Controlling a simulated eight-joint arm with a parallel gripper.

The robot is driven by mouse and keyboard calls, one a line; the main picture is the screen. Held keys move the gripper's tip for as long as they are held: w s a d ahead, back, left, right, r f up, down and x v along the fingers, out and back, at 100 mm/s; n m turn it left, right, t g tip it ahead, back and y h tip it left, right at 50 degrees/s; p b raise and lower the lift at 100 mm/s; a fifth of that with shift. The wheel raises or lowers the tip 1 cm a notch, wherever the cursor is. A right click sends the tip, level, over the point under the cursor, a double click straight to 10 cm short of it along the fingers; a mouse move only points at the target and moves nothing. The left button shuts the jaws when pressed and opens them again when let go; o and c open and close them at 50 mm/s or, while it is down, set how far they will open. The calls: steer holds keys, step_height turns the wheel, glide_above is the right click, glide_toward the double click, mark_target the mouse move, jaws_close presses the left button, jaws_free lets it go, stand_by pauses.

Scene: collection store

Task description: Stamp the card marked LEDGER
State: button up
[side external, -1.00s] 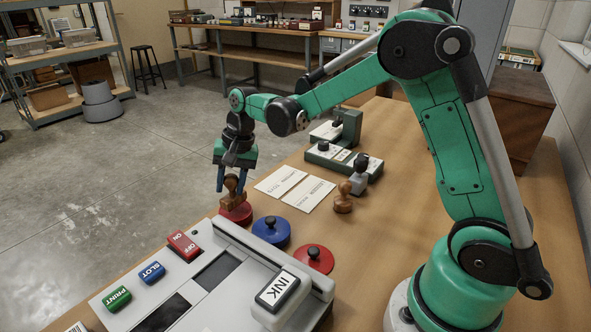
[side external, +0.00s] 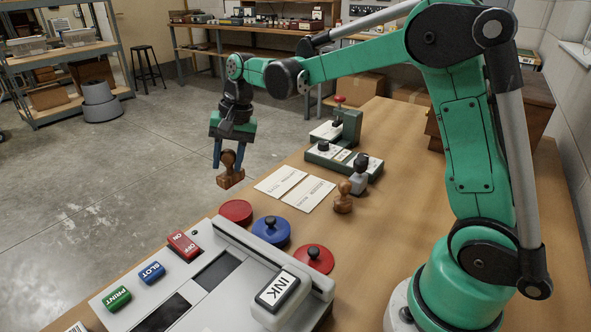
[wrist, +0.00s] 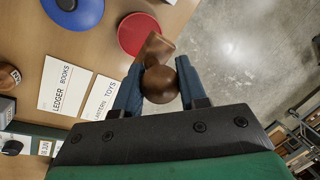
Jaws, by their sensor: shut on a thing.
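My gripper (side external: 230,158) is shut on a wooden stamp (side external: 231,179) with a round handle, held upright in the air beyond the open red ink pad (side external: 236,211). In the wrist view the stamp's ball handle (wrist: 160,84) sits between the fingers; its underside is hidden. The LEDGER card (wrist: 62,87) reads "LEDGER BOOKS" in the wrist view; it is the right-hand white card (side external: 307,194) on the table in the side view. The other card (wrist: 96,97), ending in "TOYS", lies between it and my gripper. No mark is discernible on either card.
A blue lidded pad (side external: 271,231) and a red lidded pad (side external: 313,260) stand near the grey machine (side external: 215,275). A second wooden stamp (side external: 343,198) and a grey stamp (side external: 359,180) stand right of the cards, before a green device (side external: 340,160).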

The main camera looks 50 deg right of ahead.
steer(key=s+d+m, duration=0.2)
steer(key=d+m, duration=0.2)
steer(key=d, duration=0.4)
steer(key=m+h, duration=0.2)
steer(key=m, duration=0.3)
glide_above(305, 183)
steer(key=s, duration=0.1)
step_height(305, 183, down, 2)
steer(key=shift+t, duration=0.3)
steer(key=shift+s+f, duration=0.2)
steer(key=shift+f, duration=2.7)
steer(key=shift+f, duration=0.5)
steer(key=w+v, duration=0.1)
steer(key=v, duration=0.6)
steer(key=shift+w+r, duration=0.15)
steer(key=shift+w, duration=0.2)
